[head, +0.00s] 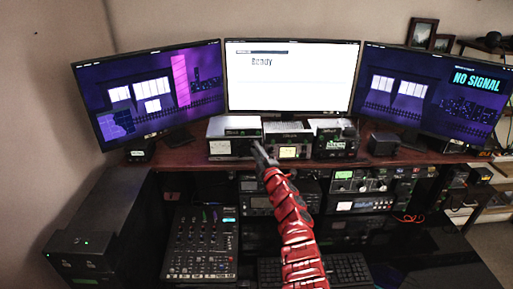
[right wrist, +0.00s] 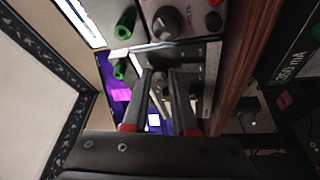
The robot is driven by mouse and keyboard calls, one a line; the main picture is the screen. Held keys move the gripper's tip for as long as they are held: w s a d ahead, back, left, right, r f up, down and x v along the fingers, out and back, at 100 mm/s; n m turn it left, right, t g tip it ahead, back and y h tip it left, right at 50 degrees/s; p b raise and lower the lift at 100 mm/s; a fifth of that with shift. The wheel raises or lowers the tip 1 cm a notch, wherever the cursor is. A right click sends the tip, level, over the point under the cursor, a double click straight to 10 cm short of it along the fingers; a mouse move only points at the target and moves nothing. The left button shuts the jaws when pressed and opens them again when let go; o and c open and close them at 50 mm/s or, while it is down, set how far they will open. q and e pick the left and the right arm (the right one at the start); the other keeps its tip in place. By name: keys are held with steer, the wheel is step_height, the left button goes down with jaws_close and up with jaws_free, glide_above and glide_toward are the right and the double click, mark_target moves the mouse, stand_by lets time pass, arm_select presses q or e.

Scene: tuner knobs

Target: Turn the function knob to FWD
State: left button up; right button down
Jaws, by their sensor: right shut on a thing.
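My red right arm reaches up the middle of the head view. Its gripper (head: 262,155) is at the front of the radio boxes on the shelf, by the left edge of the middle tuner box (head: 287,133). In the right wrist view the two dark fingers of the right gripper (right wrist: 162,78) stand close together at a metallic front panel. They are shut on a small dark knob, mostly hidden between the fingertips. I cannot read its marks or which way it points. A larger black knob (right wrist: 167,22) on a grey panel is apart from the fingers. My left gripper is not in view.
Other boxes stand close by: a left box (head: 233,146) and a right box (head: 336,143). Three monitors stand behind, with a white middle screen (head: 290,78). The wooden shelf edge (right wrist: 245,70) runs close beside the fingers. A mixer (head: 202,245) and keyboard sit below.

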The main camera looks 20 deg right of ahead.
steer(key=shift+n+g, duration=0.3)
stand_by(0.4)
